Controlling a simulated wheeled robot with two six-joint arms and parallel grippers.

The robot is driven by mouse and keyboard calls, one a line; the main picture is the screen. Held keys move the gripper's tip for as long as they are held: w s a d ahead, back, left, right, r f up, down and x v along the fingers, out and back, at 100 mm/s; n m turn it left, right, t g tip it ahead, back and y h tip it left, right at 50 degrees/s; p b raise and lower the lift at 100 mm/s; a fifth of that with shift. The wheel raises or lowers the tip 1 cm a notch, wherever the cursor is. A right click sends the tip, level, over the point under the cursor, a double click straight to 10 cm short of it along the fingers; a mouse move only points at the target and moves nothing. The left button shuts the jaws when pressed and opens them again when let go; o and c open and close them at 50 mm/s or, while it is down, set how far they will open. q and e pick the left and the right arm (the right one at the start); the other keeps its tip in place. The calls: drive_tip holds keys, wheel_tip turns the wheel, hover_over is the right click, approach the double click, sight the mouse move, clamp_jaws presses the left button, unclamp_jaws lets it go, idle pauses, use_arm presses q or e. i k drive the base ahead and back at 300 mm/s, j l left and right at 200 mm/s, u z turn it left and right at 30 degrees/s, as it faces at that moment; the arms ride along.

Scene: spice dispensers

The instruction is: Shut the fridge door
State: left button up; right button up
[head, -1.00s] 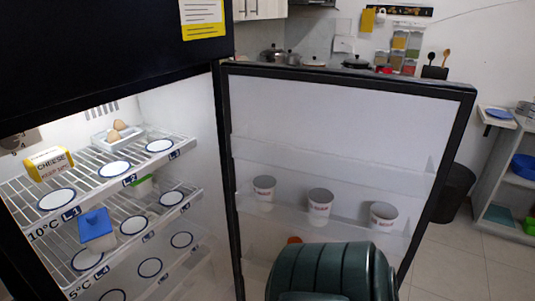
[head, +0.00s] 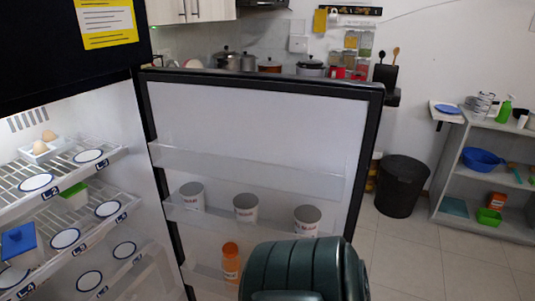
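The fridge door (head: 260,125) stands wide open in the head view, its inner side with clear shelves facing me. Its dark frame hinges beside the lit fridge interior (head: 100,115) on the left. Several white cups (head: 246,207) stand on a door shelf, and an orange bottle (head: 231,262) stands on a lower one. A dark green ribbed part (head: 300,268), which seems to be mine, covers the door's lower right area. Neither gripper's fingers show.
Fridge shelves hold eggs (head: 40,143), a blue-lidded box (head: 20,242) and a green-topped container (head: 74,195). A black bin (head: 401,186) and a grey shelf unit (head: 485,175) stand at the right. Tiled floor (head: 430,255) is open between the door and the shelf unit.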

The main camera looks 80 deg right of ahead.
sight(290, 142)
drive_tip(key=k+l+u, duration=0.1)
drive_tip(key=k+l, duration=0.5)
drive_tip(key=k+l+u, duration=0.1)
drive_tip(key=k+l, duration=0.45)
drive_tip(key=k+l+u, duration=0.15)
drive_tip(key=k+l, duration=0.3)
drive_tip(key=k, duration=0.25)
drive_tip(key=l+u, duration=0.1)
drive_tip(key=l, duration=0.95)
drive_tip(key=k+l+u, duration=0.1)
drive_tip(key=l, duration=0.95)
drive_tip(key=i+l, duration=0.15)
drive_tip(key=l, duration=0.15)
drive_tip(key=i+l, duration=0.1)
drive_tip(key=l, duration=0.2)
drive_tip(key=i+l+u, duration=0.1)
drive_tip(key=l, duration=0.2)
